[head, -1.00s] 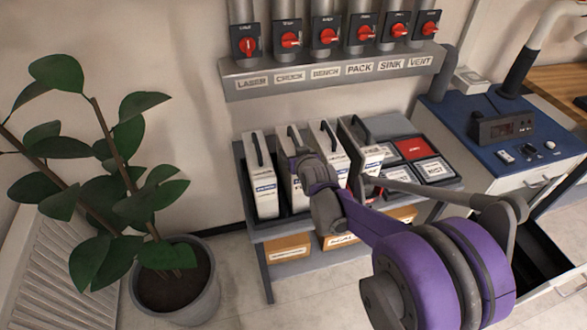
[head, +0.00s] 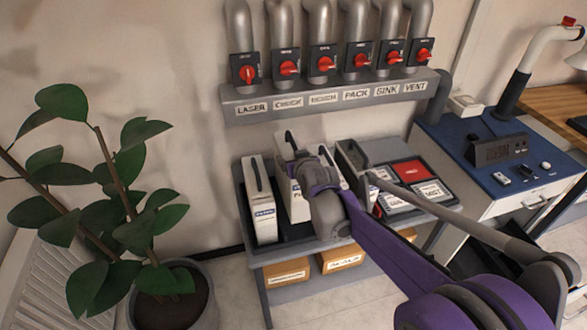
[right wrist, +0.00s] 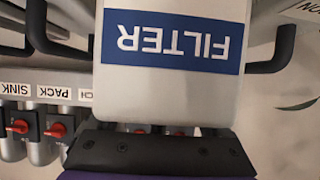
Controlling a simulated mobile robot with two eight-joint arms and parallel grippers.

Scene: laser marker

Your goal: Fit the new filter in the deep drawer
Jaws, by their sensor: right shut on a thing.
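My right gripper (head: 318,172) is over the filter rack and shut on a white filter (right wrist: 170,85). In the right wrist view its blue FILTER label reads upside down, close to the camera. In the head view my wrist hides much of this filter and its neighbours, so I cannot tell whether it is clear of the rack. A white filter (head: 260,205) with a dark handle stands at the left end of the rack. Another case (head: 351,160) stands right of my gripper. The deep drawer is hard to make out behind my arm. My left gripper is out of view.
The grey rack (head: 255,259) also holds red and white labelled boxes (head: 411,171). A blue-topped bench (head: 455,140) stands to the right. A potted plant (head: 172,295) stands at left. Red-handled valves (head: 322,64) line the wall above.

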